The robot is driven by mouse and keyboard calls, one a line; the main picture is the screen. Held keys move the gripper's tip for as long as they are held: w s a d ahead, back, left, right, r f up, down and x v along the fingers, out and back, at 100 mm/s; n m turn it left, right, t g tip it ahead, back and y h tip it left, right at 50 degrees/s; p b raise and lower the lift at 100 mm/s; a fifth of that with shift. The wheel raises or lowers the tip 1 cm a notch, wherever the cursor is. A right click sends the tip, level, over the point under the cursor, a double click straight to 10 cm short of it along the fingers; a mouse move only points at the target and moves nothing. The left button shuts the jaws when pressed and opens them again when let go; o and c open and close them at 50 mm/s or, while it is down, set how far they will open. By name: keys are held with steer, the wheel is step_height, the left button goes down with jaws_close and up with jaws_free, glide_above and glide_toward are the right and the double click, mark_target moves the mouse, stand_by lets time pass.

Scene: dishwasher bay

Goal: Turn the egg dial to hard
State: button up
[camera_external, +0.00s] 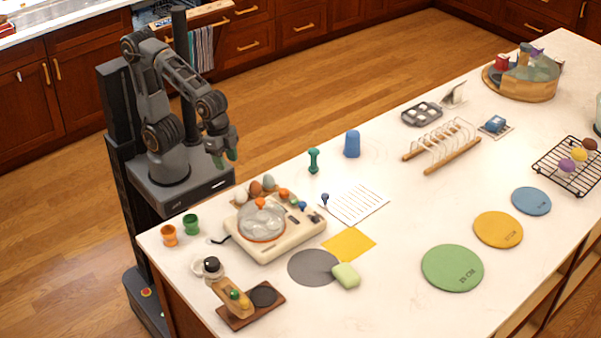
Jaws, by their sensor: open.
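A cream egg cooker (285,243) with a clear dome (262,220) sits on the near left of the white counter. Small dark controls (306,212) line the right side of its top. They are too small to tell which is the egg dial, what it is set to or where hard is marked. My gripper (228,161) hangs above and behind the cooker, near the counter's back edge, pointing down.
Several eggs (255,188) stand behind the cooker. Orange (169,235) and green (191,224) cups stand left of it. A green stand (313,161), blue cup (352,144) and striped sheet (356,204) are to the right. A grey round mat (311,267) lies in front.

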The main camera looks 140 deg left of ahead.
mark_target(284, 191)
steer(key=w+a+r+n+g, duration=0.1)
steer(key=w+a+n, duration=0.5)
steer(key=n, duration=0.6)
steer(key=w+a+n+g, duration=0.2)
steer(key=w+a+n, duration=0.4)
steer(key=n, duration=0.6)
steer(key=shift+h, duration=0.3)
steer(key=f, duration=0.4)
steer(key=s+a+f, duration=0.1)
steer(key=f, duration=0.7)
steer(key=shift+s+a+f+p, duration=0.15)
steer(key=shift+s+f+p, duration=0.05)
steer(key=shift+f+p, duration=0.2)
steer(key=c, duration=0.6)
steer(key=shift+c, duration=0.2)
